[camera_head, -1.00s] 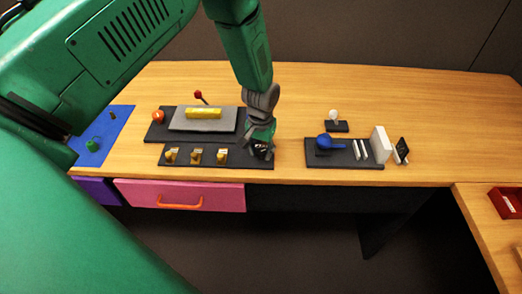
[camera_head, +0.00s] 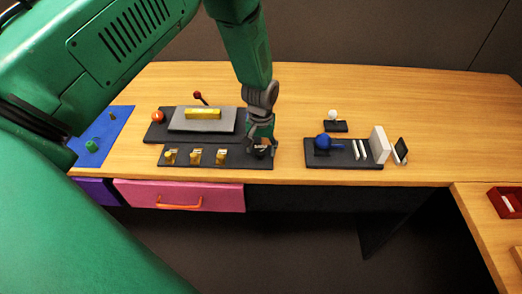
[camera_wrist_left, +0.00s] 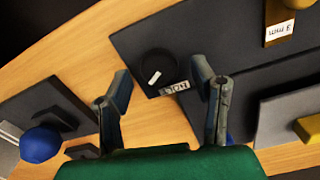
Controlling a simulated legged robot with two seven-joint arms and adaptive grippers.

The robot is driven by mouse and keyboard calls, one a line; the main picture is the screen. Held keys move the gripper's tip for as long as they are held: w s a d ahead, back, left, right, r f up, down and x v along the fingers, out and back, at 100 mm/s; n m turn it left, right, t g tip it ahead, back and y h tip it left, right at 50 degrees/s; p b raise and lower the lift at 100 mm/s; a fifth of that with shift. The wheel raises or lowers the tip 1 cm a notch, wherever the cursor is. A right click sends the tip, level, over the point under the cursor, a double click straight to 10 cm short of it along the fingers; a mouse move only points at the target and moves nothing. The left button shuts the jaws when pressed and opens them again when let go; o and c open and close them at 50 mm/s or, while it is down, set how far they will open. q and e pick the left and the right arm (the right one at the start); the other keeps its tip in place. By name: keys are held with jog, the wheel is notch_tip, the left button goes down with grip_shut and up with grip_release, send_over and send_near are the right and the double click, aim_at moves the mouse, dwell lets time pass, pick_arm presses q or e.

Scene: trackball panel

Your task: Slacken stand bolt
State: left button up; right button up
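A round black knob (camera_head: 258,153) with a white mark on top sits at the right end of the front dark panel (camera_head: 190,161). It shows in the left wrist view (camera_wrist_left: 157,66) beside a small printed label (camera_wrist_left: 174,88), which I cannot read surely. My left gripper (camera_head: 262,143) is just above the knob, pointing down. In the left wrist view, its two fingers (camera_wrist_left: 162,88) are wide apart with nothing held; the knob shows beyond the gap between them. I cannot tell which part is the stand bolt. My right gripper is not in view.
Behind is a grey block with a yellow bar (camera_head: 203,113) and a red-tipped lever (camera_head: 198,95). A right panel holds a blue ball-shaped part (camera_head: 322,142) and a white plate (camera_head: 379,144). The table's back is clear.

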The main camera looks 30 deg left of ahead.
aim_at(261, 150)
pick_arm(q)
jog(key=shift+s+f, duration=0.15)
jog(key=shift+r, duration=0.35)
notch_tip(261, 150, up, 11)
jog(key=shift+r, duration=0.1)
dwell(0.4)
